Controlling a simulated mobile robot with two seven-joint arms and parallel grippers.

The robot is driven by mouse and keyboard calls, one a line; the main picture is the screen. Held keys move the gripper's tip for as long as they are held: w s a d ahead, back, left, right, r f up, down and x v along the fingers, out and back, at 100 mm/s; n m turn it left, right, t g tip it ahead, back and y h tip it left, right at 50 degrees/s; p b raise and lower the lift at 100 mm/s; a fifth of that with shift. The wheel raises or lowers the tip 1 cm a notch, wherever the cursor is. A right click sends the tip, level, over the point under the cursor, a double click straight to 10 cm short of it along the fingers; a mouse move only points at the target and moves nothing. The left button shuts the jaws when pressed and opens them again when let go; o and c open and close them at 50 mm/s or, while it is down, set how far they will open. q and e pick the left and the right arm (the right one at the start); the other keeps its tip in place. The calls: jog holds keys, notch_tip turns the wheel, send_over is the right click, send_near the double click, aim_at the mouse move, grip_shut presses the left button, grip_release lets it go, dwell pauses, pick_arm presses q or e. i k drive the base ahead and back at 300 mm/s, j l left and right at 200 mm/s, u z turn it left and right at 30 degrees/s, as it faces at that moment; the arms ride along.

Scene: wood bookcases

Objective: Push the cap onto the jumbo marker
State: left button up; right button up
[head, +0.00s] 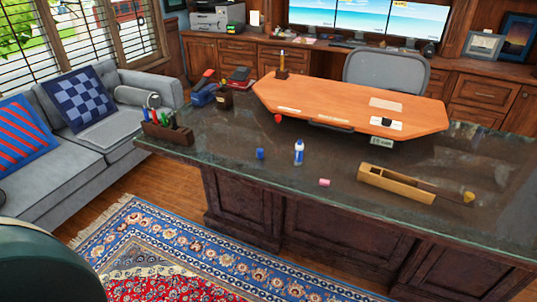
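A white and blue upright object (299,152), which looks like the jumbo marker, stands on the dark green stone desktop (225,165) near its middle. A small blue piece (260,154), which looks like its cap, sits on the desktop to the left of it, apart from it. At this size I cannot tell which way the cap's opening faces. Neither of my grippers shows in the head view.
A pink block (324,182) lies near the desk's front edge. A long wooden box (396,185) is to the right, with a yellow object (469,197) beyond it. A pen holder (167,133) stands at the left end. An orange wooden board (340,100) covers the back. The desktop around the marker is clear.

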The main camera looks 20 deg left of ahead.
aim_at(299, 152)
jog(key=j+z, duration=0.25)
jog(key=j, duration=1)
jog(key=j+z, duration=0.3)
jog(key=j, duration=1)
jog(key=k, duration=0.1)
